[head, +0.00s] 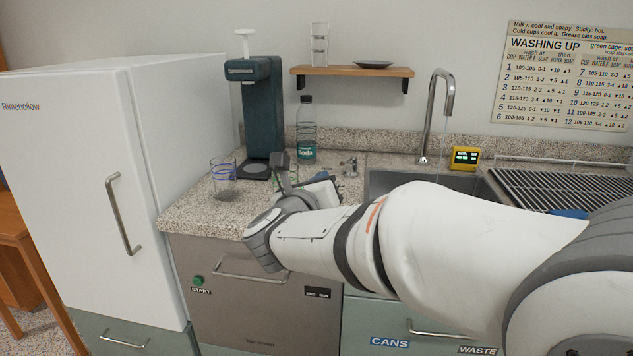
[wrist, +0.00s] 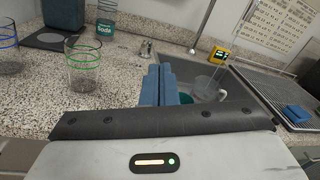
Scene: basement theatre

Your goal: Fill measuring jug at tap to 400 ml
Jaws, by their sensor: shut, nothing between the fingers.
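The measuring jug (wrist: 208,88) appears as a clear vessel with a handle in the sink (wrist: 252,100), in the wrist view; my arm hides it in the head view. The curved metal tap (head: 433,110) stands behind the sink. A thin pale line below its spout looks like running water, and a faint line also rises above the jug in the wrist view. The jug's water level is too small to read. My gripper (wrist: 158,84) is shut and empty, its blue fingers left of the jug, over the counter by the sink's edge. It also shows in the head view (head: 322,176).
A green-ringed glass (wrist: 84,66) and a blue-ringed glass (head: 223,179) stand on the counter to the left. A soda bottle (head: 306,135) and dark drinks machine (head: 262,110) stand behind. A small metal lever (head: 350,165), yellow display (head: 465,157) and drying rack (head: 550,186) are nearby.

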